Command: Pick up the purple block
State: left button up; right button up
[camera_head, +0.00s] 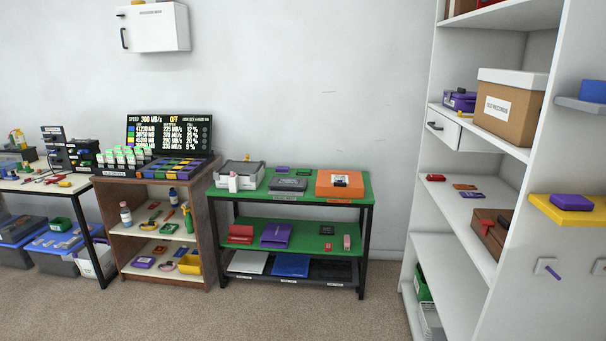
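Several purple things show in the head view, and I cannot tell for certain which one is the purple block. A purple block-like piece (572,202) lies on the yellow wall shelf (543,207) at the right. A small flat purple piece (283,169) lies at the back of the green tabletop (312,190). A larger purple item (276,235) sits on the green middle shelf below. A purple box-like item (459,100) stands on the white shelf unit, beside the cardboard box. Neither of my grippers is in view.
The white shelf unit (455,242) stands at the right, with a cardboard box (508,103) and small parts on it. An orange case (340,184) is on the green table. A wooden shelf (155,208) and a workbench are at the left. The carpet (200,315) in front is clear.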

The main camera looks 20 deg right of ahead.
aim_at(279, 169)
jog(key=i+l, duration=0.3)
jog(key=i, duration=0.2)
jog(key=i+l, duration=0.3)
jog(key=i, duration=0.2)
jog(key=i+l+u, duration=0.1)
jog(key=i+l, duration=0.2)
jog(key=i, duration=0.2)
